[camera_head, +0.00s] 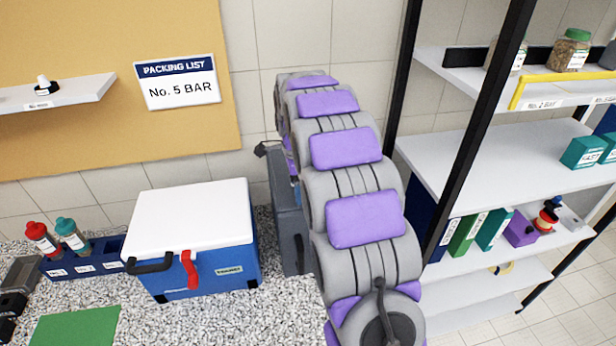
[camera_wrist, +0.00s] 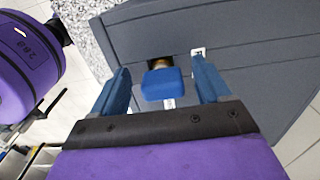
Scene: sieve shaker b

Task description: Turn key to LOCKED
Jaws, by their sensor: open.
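A blue key (camera_wrist: 161,84) sticks out of a brass lock (camera_wrist: 160,62) in the face of a dark grey case (camera_wrist: 245,35), in the wrist view. My gripper (camera_wrist: 160,73) is open, with its blue fingers on the left and right of the key head and a gap on each side. One small white label (camera_wrist: 198,52) is right of the lock, partly behind the right finger. Another (camera_wrist: 169,103) is just below the key head; the writing on both is too small to read. In the head view the grey case (camera_head: 286,225) is partly behind my arm, which hides the key and gripper.
A blue cooler (camera_head: 212,258) with a white lid stands on the speckled counter (camera_head: 275,310), left of the case. A blue rack (camera_head: 85,264) with bottles is farther left. A shelf unit (camera_head: 470,150) with black posts stands close on my arm's right.

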